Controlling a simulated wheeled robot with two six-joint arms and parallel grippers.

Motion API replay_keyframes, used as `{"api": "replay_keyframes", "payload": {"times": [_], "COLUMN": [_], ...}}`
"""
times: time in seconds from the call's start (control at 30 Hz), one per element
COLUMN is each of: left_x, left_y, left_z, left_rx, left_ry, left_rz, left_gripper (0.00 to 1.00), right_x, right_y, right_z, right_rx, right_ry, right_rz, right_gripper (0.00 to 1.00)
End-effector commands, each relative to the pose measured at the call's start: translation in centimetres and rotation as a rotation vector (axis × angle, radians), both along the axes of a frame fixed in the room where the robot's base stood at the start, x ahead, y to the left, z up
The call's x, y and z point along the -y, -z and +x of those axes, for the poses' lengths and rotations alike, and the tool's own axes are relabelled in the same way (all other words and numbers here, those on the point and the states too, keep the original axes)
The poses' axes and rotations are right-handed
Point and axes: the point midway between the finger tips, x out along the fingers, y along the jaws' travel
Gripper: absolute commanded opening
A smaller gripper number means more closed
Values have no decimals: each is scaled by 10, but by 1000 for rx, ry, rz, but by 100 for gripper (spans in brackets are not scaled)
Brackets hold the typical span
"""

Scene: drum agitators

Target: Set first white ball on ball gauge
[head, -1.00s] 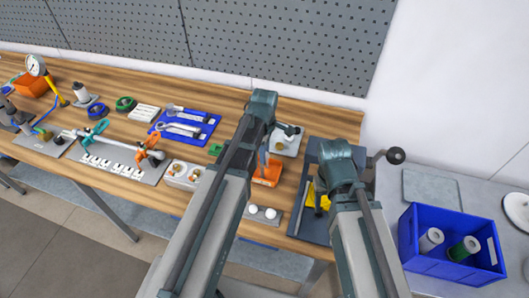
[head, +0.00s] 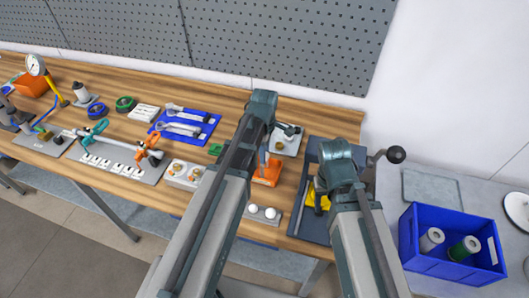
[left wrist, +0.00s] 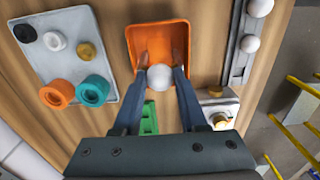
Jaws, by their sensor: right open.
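My left gripper (left wrist: 160,62) is shut on a white ball (left wrist: 159,77), which sits between its fingers. The ball is over an orange open-topped piece (left wrist: 158,25); whether it touches that piece I cannot tell. In the head view my left gripper (head: 263,157) points down at the orange piece (head: 268,176), and my arm hides part of it. I cannot tell which piece is the ball gauge. My right gripper (head: 319,191) is open over a dark tray.
The dark tray (head: 300,228) holds yellow parts (head: 312,198). A grey plate with orange and teal rings (left wrist: 75,50) lies beside the orange piece. A green block (left wrist: 149,118) and a white block (head: 180,174) are close by. A blue bin (head: 420,265) stands at the right.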

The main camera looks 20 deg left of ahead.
Motion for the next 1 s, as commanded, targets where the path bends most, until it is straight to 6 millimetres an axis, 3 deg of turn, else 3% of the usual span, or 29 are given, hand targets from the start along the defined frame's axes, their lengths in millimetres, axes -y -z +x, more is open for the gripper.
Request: {"api": "replay_keyframes", "payload": {"times": [0.03,0.2,0.77,1.0], "left_x": [0,1,1,1], "left_y": [1,2,1,-14], "left_z": [-2,-2,-5,-4], "left_rx": [-2,-3,-7,-5], "left_ry": [0,0,0,0], "left_rz": [-1,-2,-3,-2], "left_gripper": [47,77,77,77], "right_x": [0,0,0,0], "right_y": [1,2,1,-14], "right_z": [0,0,0,0], "right_rx": [0,0,0,0], "right_ry": [0,0,0,1], "right_rz": [0,0,0,0], "right_gripper": [50,50,50,50]}}
